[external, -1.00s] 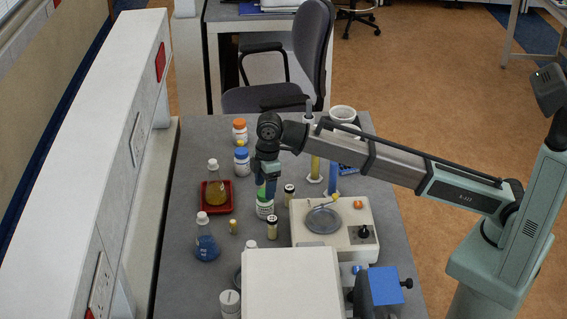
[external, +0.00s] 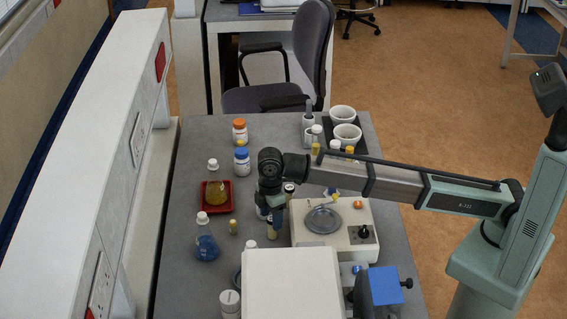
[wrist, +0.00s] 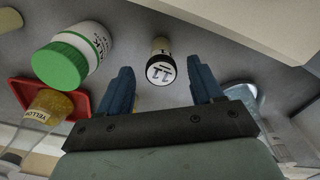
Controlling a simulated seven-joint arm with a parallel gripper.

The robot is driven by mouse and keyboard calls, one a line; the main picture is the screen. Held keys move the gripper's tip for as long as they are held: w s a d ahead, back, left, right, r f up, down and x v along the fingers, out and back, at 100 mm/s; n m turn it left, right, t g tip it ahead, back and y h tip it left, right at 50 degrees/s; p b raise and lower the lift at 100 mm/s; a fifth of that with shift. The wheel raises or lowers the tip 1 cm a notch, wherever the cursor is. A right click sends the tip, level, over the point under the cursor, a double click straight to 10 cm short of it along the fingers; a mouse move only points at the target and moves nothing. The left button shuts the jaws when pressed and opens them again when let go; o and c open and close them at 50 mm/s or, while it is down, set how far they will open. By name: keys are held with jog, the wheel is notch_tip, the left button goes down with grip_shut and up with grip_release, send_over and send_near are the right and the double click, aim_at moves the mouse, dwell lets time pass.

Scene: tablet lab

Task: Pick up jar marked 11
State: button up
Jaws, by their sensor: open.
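The jar marked 11 (wrist: 160,68) is small, with a white, black-rimmed lid bearing "11" and a cream label on its side. In the wrist view it stands between and beyond the two blue fingers of my gripper (wrist: 160,78), with a gap on each side. The fingers are open and empty.
A white bottle with a green lid (wrist: 72,55) stands close to the left finger in the wrist view. A red tray (wrist: 82,104) holds a yellow flask (wrist: 40,118). A blue flask (external: 206,246) and the white balance (external: 361,240) stand nearby.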

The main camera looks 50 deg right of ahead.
jog(key=shift+s+d+f, duration=0.1)
jog(key=shift+s+f, duration=0.05)
jog(key=shift+f, duration=2.55)
